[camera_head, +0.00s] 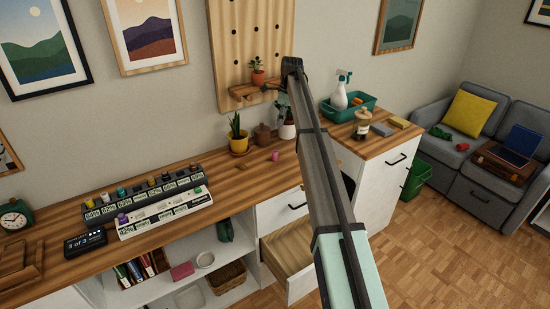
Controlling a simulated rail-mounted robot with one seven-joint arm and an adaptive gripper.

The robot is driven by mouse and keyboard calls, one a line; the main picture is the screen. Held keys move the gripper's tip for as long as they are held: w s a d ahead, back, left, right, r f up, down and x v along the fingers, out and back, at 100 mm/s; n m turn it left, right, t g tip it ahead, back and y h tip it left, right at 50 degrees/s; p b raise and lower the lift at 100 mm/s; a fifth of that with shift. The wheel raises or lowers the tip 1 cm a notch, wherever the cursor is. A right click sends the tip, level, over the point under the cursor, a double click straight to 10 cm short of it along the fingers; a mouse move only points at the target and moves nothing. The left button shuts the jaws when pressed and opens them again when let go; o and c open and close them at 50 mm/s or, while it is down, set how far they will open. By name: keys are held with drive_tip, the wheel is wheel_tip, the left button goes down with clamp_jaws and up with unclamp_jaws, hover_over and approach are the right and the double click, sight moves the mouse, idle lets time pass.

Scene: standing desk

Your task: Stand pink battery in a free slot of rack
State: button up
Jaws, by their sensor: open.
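A small pink cylinder (275,156), which looks like the pink battery, stands on the wooden desk to the right of the rack. The rack (150,211) is at the left of the desk, with a dark back tier and a white front tier bearing percentage labels. Several batteries with coloured tops stand along the back tier. A purple one (122,219) stands at the front tier's left end.
A yellow plant pot (239,142), a brown jar (262,135) and a white pot (287,130) stand behind the pink battery. A small display (85,242) sits left of the rack. An open drawer (290,246) juts out below the desk.

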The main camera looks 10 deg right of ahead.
drive_tip(key=p, duration=0.3)
approach(275, 151)
wheel_tip(275, 151, down, 5)
drive_tip(key=shift+w+a, duration=0.1)
drive_tip(key=shift+a, duration=0.1)
drive_tip(key=shift+a+f+p, duration=0.2)
drive_tip(key=shift+f+p, duration=0.15)
drive_tip(key=shift+f, duration=0.5)
drive_tip(key=shift+a+f+p, duration=0.15)
drive_tip(key=shift+f+p, duration=0.15)
drive_tip(key=shift+f, duration=0.6)
drive_tip(key=shift+a+f+p, duration=0.2)
drive_tip(key=shift+f+p, duration=0.15)
drive_tip(key=shift+f, duration=0.5)
clamp_jaws()
